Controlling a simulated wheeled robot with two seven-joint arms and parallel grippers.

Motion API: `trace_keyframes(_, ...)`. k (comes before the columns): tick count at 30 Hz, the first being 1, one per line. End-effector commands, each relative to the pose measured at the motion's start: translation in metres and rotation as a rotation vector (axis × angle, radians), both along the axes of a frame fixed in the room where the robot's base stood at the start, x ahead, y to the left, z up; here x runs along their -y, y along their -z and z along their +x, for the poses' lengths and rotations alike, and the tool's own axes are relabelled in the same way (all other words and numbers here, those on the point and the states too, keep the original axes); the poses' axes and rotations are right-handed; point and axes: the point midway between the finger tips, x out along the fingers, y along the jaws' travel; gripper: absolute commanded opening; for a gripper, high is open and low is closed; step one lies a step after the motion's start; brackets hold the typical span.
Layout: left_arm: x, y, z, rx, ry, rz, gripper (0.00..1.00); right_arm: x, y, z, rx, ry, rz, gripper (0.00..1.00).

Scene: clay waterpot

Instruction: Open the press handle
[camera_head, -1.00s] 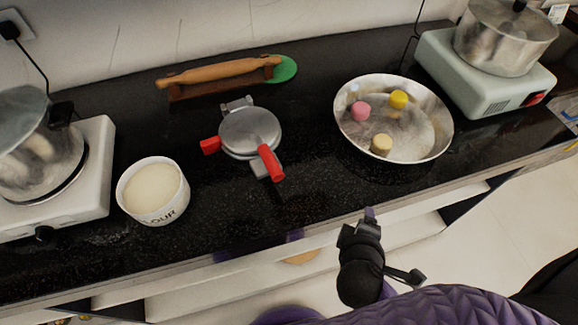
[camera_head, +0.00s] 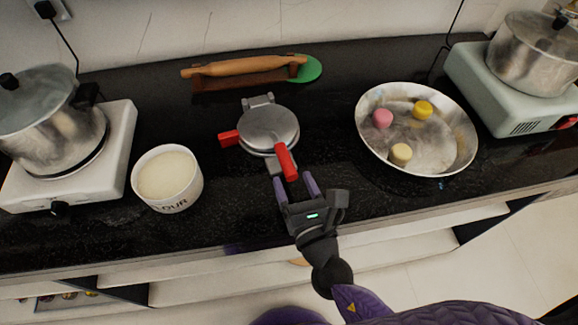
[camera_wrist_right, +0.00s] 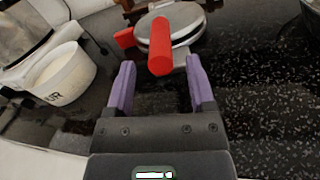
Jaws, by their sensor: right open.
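The press (camera_head: 266,128) is a round silver plate pair lying closed on the black counter. Its red handle (camera_head: 286,161) points towards the front of the counter. A second red grip (camera_head: 228,138) sticks out at its left side. My right gripper (camera_head: 296,186) is open, its two purple fingers just in front of the handle's front end. In the right wrist view my right gripper (camera_wrist_right: 158,88) has its fingers spread to either side of the red handle (camera_wrist_right: 160,46), which appears beyond the fingertips. I cannot tell whether they touch. My left gripper is not in view.
A flour bowl (camera_head: 167,178) stands left of the press. A metal basin (camera_head: 418,130) with pink, yellow and beige pieces is at the right. A rolling pin (camera_head: 245,67) lies on its stand behind. Stoves with pots (camera_head: 45,125) (camera_head: 540,50) stand at both ends.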

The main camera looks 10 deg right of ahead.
Motion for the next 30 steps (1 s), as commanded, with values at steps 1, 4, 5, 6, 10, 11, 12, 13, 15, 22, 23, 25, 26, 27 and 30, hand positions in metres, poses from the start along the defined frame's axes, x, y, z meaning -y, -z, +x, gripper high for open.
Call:
trace_keyframes(1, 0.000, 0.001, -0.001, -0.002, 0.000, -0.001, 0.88, -0.002, 0.000, 0.011, 0.001, 0.002, 0.002, 0.70)
trace_keyframes(4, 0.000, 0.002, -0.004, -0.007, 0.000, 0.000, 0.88, -0.004, 0.000, 0.026, 0.001, 0.002, 0.003, 0.70)
trace_keyframes(5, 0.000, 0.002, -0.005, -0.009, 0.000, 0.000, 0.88, -0.004, 0.000, 0.029, 0.000, 0.002, 0.003, 0.70)
trace_keyframes(6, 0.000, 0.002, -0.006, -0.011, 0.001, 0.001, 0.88, -0.004, 0.000, 0.032, 0.000, 0.002, 0.003, 0.70)
trace_keyframes(10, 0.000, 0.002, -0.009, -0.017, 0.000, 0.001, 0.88, -0.005, 0.000, 0.036, -0.001, 0.001, 0.004, 0.70)
trace_keyframes(11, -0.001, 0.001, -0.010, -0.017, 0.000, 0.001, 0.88, -0.005, 0.000, 0.036, -0.001, 0.001, 0.004, 0.70)
trace_keyframes(12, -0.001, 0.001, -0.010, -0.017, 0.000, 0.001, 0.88, -0.005, 0.000, 0.035, -0.001, 0.001, 0.004, 0.70)
trace_keyframes(13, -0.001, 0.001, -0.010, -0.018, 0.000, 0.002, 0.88, -0.005, 0.000, 0.035, -0.001, 0.001, 0.004, 0.70)
trace_keyframes(15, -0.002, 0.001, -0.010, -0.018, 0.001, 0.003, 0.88, -0.005, 0.000, 0.035, -0.001, 0.002, 0.004, 0.66)
trace_keyframes(22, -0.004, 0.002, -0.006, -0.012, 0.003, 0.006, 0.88, -0.005, 0.000, 0.035, -0.001, 0.002, 0.004, 0.17)
trace_keyframes(23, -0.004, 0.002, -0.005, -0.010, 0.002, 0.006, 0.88, -0.005, 0.000, 0.035, -0.001, 0.002, 0.004, 0.11)
trace_keyframes(25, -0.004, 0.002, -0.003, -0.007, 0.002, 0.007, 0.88, -0.005, 0.000, 0.035, -0.001, 0.002, 0.004, 0.00)
trace_keyframes(26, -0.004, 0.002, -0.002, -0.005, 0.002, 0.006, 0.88, -0.005, 0.000, 0.035, 0.000, 0.002, 0.004, 0.00)
trace_keyframes(27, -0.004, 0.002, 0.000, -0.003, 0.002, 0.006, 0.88, -0.005, 0.000, 0.035, 0.000, 0.002, 0.004, 0.00)
trace_keyframes(30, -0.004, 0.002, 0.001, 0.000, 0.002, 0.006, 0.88, -0.005, 0.000, 0.035, 0.000, 0.002, 0.004, 0.00)
